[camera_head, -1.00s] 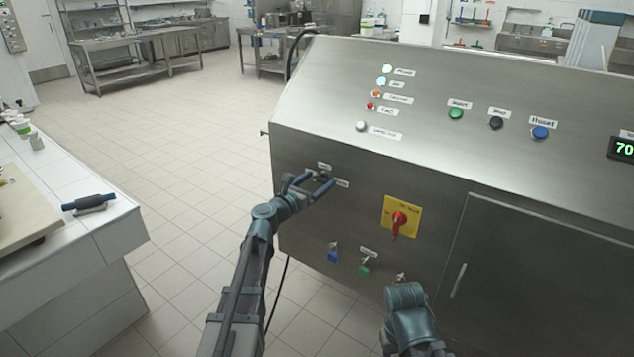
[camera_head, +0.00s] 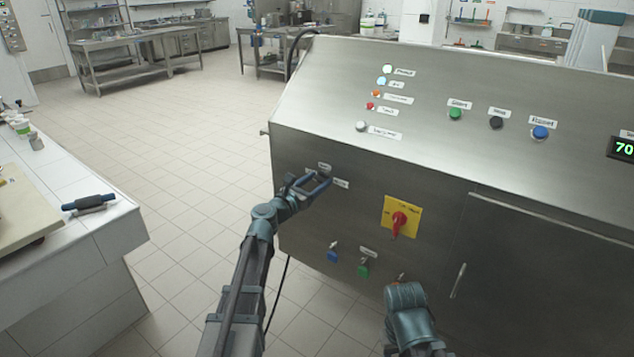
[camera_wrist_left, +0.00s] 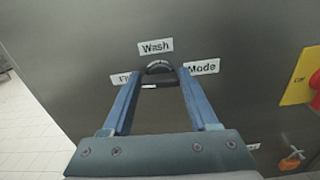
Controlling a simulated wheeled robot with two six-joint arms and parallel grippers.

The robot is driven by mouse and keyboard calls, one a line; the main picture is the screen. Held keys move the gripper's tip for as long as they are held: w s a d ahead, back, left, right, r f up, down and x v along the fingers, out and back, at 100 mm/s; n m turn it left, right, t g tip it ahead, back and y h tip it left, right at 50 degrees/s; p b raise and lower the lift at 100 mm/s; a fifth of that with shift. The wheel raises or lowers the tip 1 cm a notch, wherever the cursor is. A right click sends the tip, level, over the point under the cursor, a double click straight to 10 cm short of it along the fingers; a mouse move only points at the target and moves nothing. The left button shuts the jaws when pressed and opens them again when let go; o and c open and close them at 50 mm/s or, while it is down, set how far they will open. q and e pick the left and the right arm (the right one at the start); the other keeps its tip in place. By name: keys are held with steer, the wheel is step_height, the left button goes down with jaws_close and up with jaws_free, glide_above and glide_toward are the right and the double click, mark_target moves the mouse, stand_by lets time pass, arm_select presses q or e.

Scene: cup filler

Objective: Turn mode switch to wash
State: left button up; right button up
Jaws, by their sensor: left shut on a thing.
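The mode switch (camera_wrist_left: 159,74) is a small dark knob on the machine's front panel. In the left wrist view it sits between the fingertips of my left gripper (camera_wrist_left: 155,78), which is shut on it. A "Wash" label (camera_wrist_left: 156,46) is above the knob, a "Mode" label (camera_wrist_left: 202,67) to its right, and a partly hidden label to its left. In the head view my left gripper (camera_head: 312,184) reaches the panel's left part and mostly hides the knob. My right arm shows at the bottom, but its fingers cannot be made out.
A yellow plate with a red rotary switch (camera_head: 399,221) is to the right of the mode switch. Blue (camera_head: 332,256) and green (camera_head: 364,271) valve handles hang below. Indicator lights and buttons line the sloped top. A white counter (camera_head: 110,232) stands at left, with open floor between.

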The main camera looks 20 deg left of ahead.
arm_select(q)
steer(key=m, duration=0.8)
steer(key=shift+d+f+m, duration=0.1)
steer(key=shift+d+m, duration=0.05)
steer(key=shift+m, duration=0.15)
steer(key=m, duration=0.4)
steer(key=shift+s, duration=0.1)
steer(key=shift+f+m, duration=0.15)
steer(key=shift+m, duration=2.15)
steer(key=o, duration=1.4)
steer(key=v, duration=1.3)
steer(key=shift+s, duration=0.4)
